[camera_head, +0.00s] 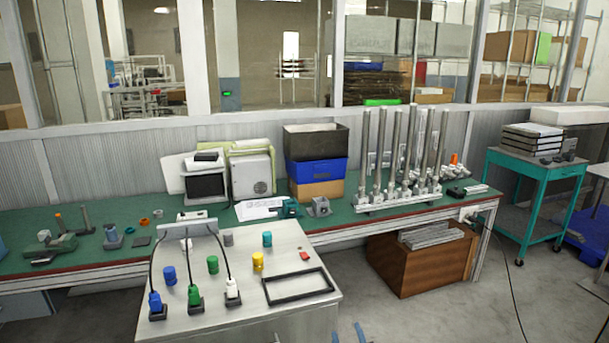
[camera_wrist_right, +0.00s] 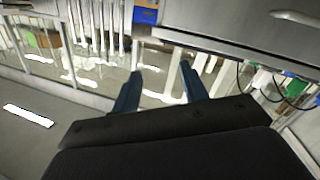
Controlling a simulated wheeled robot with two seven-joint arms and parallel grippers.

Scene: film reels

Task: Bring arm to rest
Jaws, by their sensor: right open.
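My right gripper (camera_head: 347,333) shows only as two blue fingertips at the bottom edge of the head view, in front of the white worktable (camera_head: 300,236). In the right wrist view my right gripper (camera_wrist_right: 163,80) is open, its two dark blue fingers wide apart with nothing between them. Its wrist picture is steeply tilted, with the floor at the left and a pale cabinet or table face at the top right. My left gripper is out of view.
The white worktable holds blue, green and white plugs on cables, several coloured cylinders, a black frame (camera_head: 299,287) and a small red piece (camera_head: 304,256). Behind it stands a long green bench (camera_head: 340,216).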

